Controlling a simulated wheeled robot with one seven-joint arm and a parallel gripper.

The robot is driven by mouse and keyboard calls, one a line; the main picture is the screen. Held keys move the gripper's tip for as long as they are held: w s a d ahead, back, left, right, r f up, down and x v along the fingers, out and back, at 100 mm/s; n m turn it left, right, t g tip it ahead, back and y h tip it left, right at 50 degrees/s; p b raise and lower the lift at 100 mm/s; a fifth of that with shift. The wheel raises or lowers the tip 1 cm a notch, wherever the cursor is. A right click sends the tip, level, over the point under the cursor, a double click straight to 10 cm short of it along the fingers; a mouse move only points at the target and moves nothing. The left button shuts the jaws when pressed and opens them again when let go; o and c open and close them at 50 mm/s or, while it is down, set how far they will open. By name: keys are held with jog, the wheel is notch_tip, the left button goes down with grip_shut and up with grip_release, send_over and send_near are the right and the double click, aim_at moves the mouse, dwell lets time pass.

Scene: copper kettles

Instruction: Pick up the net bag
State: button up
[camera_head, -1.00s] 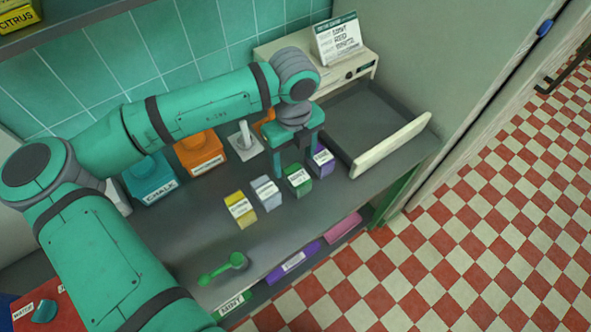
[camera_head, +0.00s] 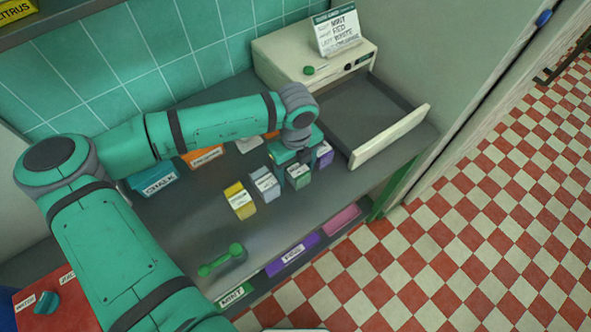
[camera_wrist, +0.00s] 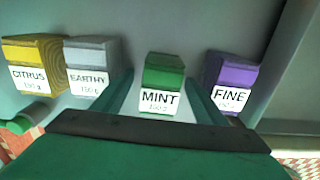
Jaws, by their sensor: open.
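I can make out no net bag in either view. My gripper (camera_head: 291,164) is low over the row of small labelled blocks on the counter. The green MINT block (camera_head: 299,180) is under and partly behind it. In the wrist view the open fingers of my gripper (camera_wrist: 160,88) stand on either side of the MINT block (camera_wrist: 164,72), with a gap on both sides. I cannot tell whether they touch it.
Yellow CITRUS (camera_wrist: 32,52) and grey EARTHY (camera_wrist: 92,57) blocks stand left of MINT; purple FINE (camera_wrist: 232,72) stands right. A cream machine (camera_head: 290,62) with a sign stands behind, beside an open drawer (camera_head: 392,138).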

aim_at(296, 166)
jog(key=c, duration=1.2)
jog(key=shift+r, duration=0.45)
notch_tip(296, 166, up, 2)
jog(key=shift+r, duration=0.2)
jog(key=s+r, duration=0.3)
jog(key=s, duration=0.1)
jog(key=s+r, duration=0.3)
jog(key=s, duration=0.2)
jog(key=s+a+r, duration=0.1)
jog(key=s+r, duration=0.2)
jog(key=s, duration=0.2)
jog(key=shift+r, duration=0.35)
